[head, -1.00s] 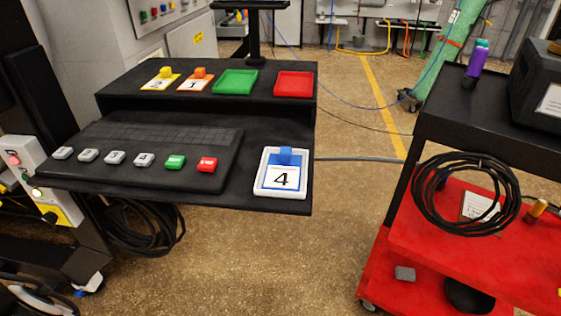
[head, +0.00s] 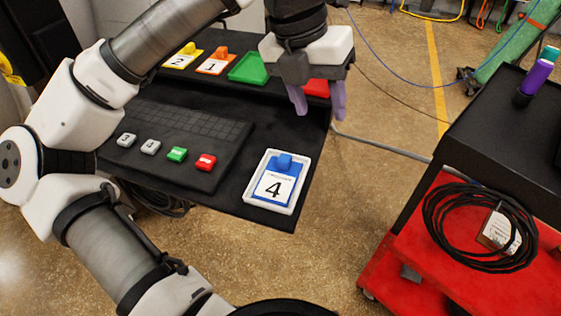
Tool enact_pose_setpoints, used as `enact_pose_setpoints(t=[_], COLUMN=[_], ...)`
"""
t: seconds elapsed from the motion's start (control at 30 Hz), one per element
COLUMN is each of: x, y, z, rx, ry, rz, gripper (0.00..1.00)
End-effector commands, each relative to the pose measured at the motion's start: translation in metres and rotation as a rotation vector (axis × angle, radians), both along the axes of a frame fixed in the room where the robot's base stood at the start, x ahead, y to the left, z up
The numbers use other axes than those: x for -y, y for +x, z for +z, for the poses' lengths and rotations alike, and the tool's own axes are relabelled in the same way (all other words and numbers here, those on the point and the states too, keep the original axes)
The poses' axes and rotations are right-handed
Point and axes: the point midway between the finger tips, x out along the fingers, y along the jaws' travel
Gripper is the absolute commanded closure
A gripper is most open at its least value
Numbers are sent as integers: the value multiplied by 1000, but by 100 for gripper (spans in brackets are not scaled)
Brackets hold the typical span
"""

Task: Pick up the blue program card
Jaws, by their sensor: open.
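The blue program card (head: 274,187) shows a black 4 on a white face, with a blue tab (head: 285,161) at its far end. It lies in a white tray (head: 249,199) at the near right corner of the black console shelf. My gripper (head: 318,108) has two purple fingers pointing down, apart and empty. In the picture it is above and slightly right of the card, near the red tray. No contact with the card shows. The card is fully in view.
A yellow card (head: 184,57) and an orange card (head: 216,63) stand on the raised ledge, beside a green tray (head: 248,69) and a partly hidden red tray (head: 317,88). Keys line the keyboard panel (head: 190,140). A red-and-black cart (head: 480,125) stands right, beyond open floor.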

Motion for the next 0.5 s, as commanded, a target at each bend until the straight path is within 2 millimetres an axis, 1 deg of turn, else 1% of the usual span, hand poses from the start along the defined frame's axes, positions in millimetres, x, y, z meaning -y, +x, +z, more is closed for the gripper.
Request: enact_pose_setpoints(t=[0.03,0.1,0.2,0.27,0.33,0.5], x=[-15,-33,-47,-50,-51,-51], y=[7,13,17,18,17,17], z=[-2,-7,-11,-18,-28,-62], rx=[-16,-33,-47,-51,-53,-54], ry=[94,190,265,282,286,282], rz=[60,122,171,182,185,181], gripper=[53,53,53,53,53,53])
